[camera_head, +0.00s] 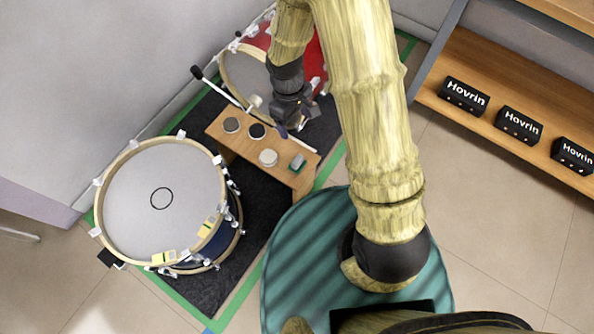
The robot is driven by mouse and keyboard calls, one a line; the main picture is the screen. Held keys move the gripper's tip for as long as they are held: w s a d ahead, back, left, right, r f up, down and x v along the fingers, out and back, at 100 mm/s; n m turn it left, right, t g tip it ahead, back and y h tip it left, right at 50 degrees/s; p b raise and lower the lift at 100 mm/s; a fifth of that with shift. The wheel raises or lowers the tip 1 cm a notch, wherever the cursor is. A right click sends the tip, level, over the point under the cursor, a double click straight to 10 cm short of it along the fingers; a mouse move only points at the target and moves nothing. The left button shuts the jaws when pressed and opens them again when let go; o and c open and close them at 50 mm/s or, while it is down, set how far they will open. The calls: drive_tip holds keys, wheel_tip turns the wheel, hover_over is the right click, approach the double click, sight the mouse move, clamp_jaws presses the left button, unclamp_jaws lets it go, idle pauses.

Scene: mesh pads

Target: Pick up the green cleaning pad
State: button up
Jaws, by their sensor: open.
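The green cleaning pad (298,162) is small and lies near the right end of a small wooden bench (228,133). My gripper (281,130) is at the end of my arm, over the bench's far side, to the upper left of the pad and apart from it. It is open, and nothing shows between its fingers. The fingertips are small and dark in this view. My arm reaches in from the lower right and hides part of the floor and the red drum behind.
A round white item (268,157), a dark disc (257,130) and a grey disc (231,125) lie on the bench. A large drum (150,205) stands left, a red drum (245,75) behind. A shelf with black boxes (519,125) is at right.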

drive_tip(key=b, duration=0.2)
hover_over(297, 160)
drive_tip(key=w+a, duration=0.1)
drive_tip(key=a, duration=0.1)
wheel_tip(297, 160, down, 5)
drive_tip(key=shift+w+r+n+p, duration=0.1)
drive_tip(key=shift+w+n+p, duration=0.05)
drive_tip(key=shift+n+p, duration=0.2)
drive_tip(key=shift+d, duration=0.1)
drive_tip(key=f+b, duration=0.2)
drive_tip(key=f, duration=0.2)
drive_tip(key=f+b, duration=0.2)
drive_tip(key=f, duration=0.2)
drive_tip(key=s+d+f+b, duration=0.1)
drive_tip(key=f+b, duration=0.1)
drive_tip(key=f, duration=0.2)
drive_tip(key=shift+f, duration=0.1)
drive_tip(key=shift+d, duration=0.1)
drive_tip(key=f+b, duration=0.2)
drive_tip(key=f, duration=0.1)
drive_tip(key=f+b, duration=0.1)
drive_tip(key=f, duration=0.1)
drive_tip(key=shift+s+d+f+b, duration=0.1)
drive_tip(key=shift+d+b, duration=0.2)
drive_tip(key=shift+d, duration=0.1)
